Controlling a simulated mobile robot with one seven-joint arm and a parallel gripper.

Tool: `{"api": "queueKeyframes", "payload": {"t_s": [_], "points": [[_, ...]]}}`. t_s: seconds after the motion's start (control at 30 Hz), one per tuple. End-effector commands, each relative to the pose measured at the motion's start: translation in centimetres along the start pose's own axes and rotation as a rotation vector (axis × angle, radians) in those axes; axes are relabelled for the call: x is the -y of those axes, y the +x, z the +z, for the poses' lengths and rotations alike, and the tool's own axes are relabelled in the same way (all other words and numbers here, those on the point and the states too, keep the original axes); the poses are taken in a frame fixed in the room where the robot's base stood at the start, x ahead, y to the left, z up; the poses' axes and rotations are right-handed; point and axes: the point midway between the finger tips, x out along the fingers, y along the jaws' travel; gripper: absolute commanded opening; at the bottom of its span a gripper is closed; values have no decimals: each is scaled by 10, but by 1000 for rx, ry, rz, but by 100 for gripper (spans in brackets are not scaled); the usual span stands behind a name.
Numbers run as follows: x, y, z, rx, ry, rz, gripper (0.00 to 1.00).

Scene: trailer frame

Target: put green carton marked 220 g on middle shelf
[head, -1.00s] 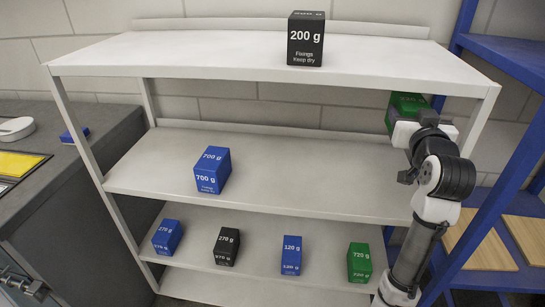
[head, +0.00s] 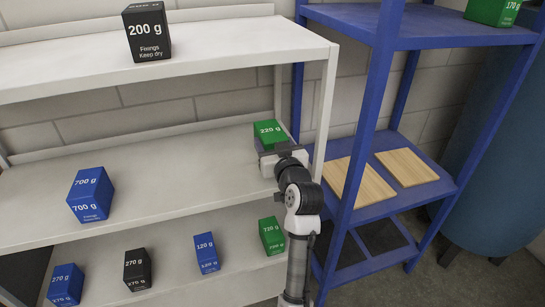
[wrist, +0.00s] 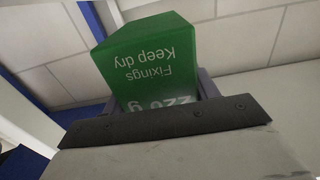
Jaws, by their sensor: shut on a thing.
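The green carton marked 220 g (head: 269,130) is at the right end of the white rack's middle shelf (head: 190,165). My gripper (head: 272,148) is shut on it from the front. In the wrist view the green carton (wrist: 150,60) sits between my jaws (wrist: 165,110), with "Fixings Keep dry" upside down and its lower part hidden by the gripper. I cannot tell whether its base touches the shelf, as my gripper hides it.
A blue 700 g carton (head: 91,195) stands on the left of the middle shelf. A black 200 g carton (head: 147,32) is on the top shelf. Several cartons, including a green 720 g one (head: 272,236), stand on the lower shelf. A blue rack (head: 345,190) stands to the right.

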Motion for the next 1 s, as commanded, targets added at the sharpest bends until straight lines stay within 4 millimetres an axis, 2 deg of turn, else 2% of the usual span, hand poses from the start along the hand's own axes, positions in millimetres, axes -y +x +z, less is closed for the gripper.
{"api": "queueKeyframes", "payload": {"t_s": [0.17, 0.37, 0.77, 0.8, 0.93, 1.0], "points": [[0, 0, 14, 0, 1, 0, 30], [0, 0, 43, 0, 1, 0, 30], [0, 0, 49, -2, 0, 0, 30], [0, 0, 48, 0, 0, 0, 64], [0, 0, 48, 0, 0, 0, 81], [0, 0, 48, 0, 0, 0, 81]]}}
